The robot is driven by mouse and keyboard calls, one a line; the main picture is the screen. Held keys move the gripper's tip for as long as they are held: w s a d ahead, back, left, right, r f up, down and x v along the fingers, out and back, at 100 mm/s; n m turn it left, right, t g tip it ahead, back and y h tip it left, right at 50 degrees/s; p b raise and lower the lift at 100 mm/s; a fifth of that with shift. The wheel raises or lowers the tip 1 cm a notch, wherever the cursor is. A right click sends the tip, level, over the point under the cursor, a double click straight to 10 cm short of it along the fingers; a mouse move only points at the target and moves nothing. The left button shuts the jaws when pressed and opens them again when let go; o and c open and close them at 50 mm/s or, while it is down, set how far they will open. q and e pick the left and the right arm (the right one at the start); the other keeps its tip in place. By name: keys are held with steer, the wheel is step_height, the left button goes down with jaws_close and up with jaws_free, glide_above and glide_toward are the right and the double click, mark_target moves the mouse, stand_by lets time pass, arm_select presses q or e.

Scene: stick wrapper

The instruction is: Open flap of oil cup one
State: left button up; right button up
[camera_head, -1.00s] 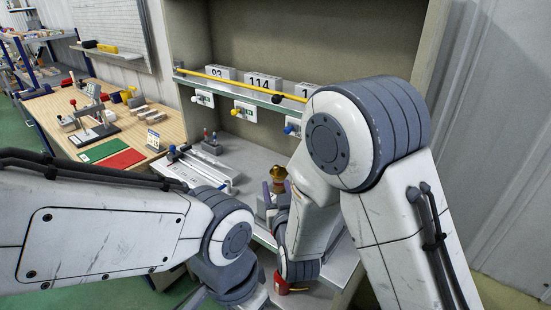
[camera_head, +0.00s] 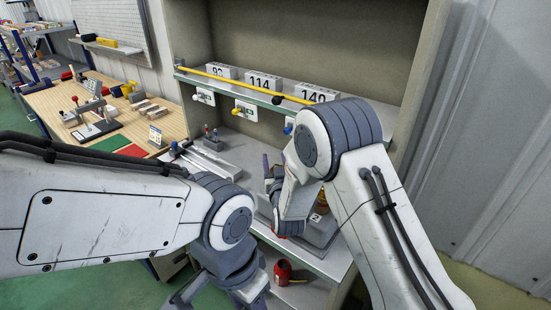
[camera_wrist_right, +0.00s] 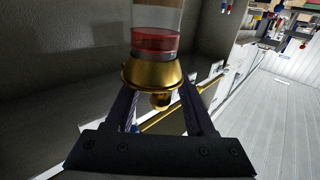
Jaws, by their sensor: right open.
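In the right wrist view an oil cup shows a clear glass body with red liquid (camera_wrist_right: 157,40) and a wide brass part (camera_wrist_right: 153,75) with a small brass knob. My right gripper (camera_wrist_right: 158,92) is open, with one dark finger on each side of the brass part; I cannot tell whether they touch it. In the head view the right gripper (camera_head: 272,170) is over the bench, and my wrist hides most of what it faces. A brass piece (camera_head: 321,203) shows partly behind my right arm, by a label "2". My left gripper (camera_head: 190,290) hangs low at the bottom edge, its fingers unclear.
A shelf (camera_head: 240,88) with number blocks and a yellow rod crosses the cabinet, with coloured knobs below. A red can (camera_head: 283,272) stands on the lower shelf. A grey rail device (camera_head: 205,160) lies left on the bench. A wooden table (camera_head: 150,108) is further left.

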jaws_close()
